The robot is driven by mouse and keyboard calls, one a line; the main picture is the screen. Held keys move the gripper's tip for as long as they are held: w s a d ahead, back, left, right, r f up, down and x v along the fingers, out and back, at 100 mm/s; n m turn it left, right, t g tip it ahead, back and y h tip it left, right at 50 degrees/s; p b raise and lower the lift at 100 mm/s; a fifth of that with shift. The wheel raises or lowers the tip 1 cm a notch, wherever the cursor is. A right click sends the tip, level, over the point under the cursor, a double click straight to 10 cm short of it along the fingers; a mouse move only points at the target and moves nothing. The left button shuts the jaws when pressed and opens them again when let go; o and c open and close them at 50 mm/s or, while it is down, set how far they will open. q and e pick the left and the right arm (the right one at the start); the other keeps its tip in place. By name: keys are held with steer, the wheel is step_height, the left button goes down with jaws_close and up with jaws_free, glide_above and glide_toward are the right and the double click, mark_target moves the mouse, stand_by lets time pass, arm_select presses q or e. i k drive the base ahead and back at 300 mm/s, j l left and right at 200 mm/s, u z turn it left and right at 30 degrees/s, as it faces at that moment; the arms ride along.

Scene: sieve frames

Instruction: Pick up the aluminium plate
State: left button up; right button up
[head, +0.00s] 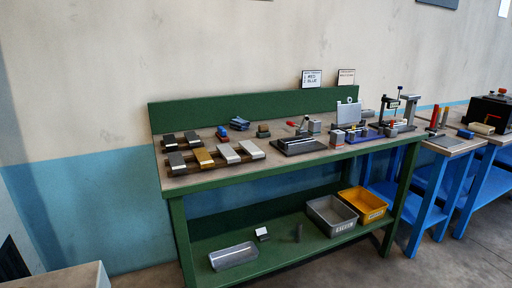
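Several small plates lie on a dark wooden rack (211,172) at the left end of the green workbench (300,170). The front row has a dark grey plate (177,160), a brass-coloured plate (204,158) and two pale silvery plates, a left one (229,153) and a right one (251,149). The pale ones look most like aluminium, but I cannot tell which is meant. Darker pieces sit on a second rack behind. A light grey panel (349,113) stands upright near the bench's right end. Neither of my grippers is in view.
A dark fixture (299,146) sits mid-bench, with a blue item (239,124) behind the racks. The lower shelf holds a metal tray (233,257), a grey bin (331,215) and a yellow bin (363,204). Blue tables (450,146) stand to the right. Open floor shows at lower right.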

mark_target(251, 149)
steer(key=i+l, duration=0.45)
steer(key=l, duration=0.25)
steer(key=i+l+u, duration=0.1)
steer(key=i+l, duration=0.35)
steer(key=l, duration=0.3)
